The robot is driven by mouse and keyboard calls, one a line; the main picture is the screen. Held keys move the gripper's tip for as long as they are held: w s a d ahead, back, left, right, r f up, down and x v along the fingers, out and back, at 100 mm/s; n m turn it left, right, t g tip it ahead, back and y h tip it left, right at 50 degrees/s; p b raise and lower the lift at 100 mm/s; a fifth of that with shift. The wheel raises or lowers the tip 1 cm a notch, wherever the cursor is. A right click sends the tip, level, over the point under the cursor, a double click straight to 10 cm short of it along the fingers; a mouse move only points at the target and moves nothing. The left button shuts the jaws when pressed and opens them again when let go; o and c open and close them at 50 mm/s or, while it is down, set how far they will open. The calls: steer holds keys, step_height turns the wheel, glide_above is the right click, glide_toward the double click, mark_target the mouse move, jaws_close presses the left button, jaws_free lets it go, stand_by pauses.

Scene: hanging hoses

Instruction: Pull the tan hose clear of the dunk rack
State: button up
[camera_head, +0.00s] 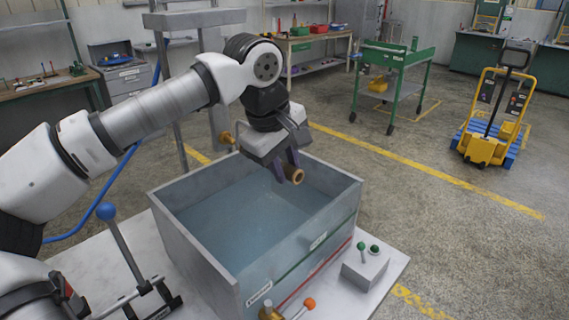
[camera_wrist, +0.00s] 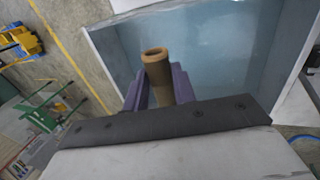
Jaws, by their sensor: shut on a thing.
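The tan hose (camera_head: 294,175) shows as a short tan tube with an open round end. My gripper (camera_head: 287,166) is shut on it, with a purple finger on each side, above the right part of a grey water tank (camera_head: 180,228). In the wrist view the tan hose (camera_wrist: 157,66) points away between the purple fingers of my gripper (camera_wrist: 158,88), with blue water beyond it. The rest of the hose is hidden behind the gripper. A grey upright frame (camera_head: 194,19) stands behind the tank; I cannot tell whether it is the dunk rack.
The tank's walls surround the water below my gripper. A lever with a blue knob (camera_head: 106,211) and a control box (camera_head: 364,267) flank the tank. A blue hose (camera_head: 115,177) runs at left. A green cart (camera_head: 396,55) and yellow pallet truck (camera_head: 486,150) stand farther back. The floor between is clear.

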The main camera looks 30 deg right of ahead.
steer(key=shift+s+d+r+p, duration=0.25)
steer(key=shift+s+r+p, duration=0.1)
steer(key=shift+s+r, duration=0.4)
steer(key=shift+s+d+r+p, duration=0.25)
steer(key=shift+s+r+p, duration=0.05)
steer(key=shift+s+r, duration=0.35)
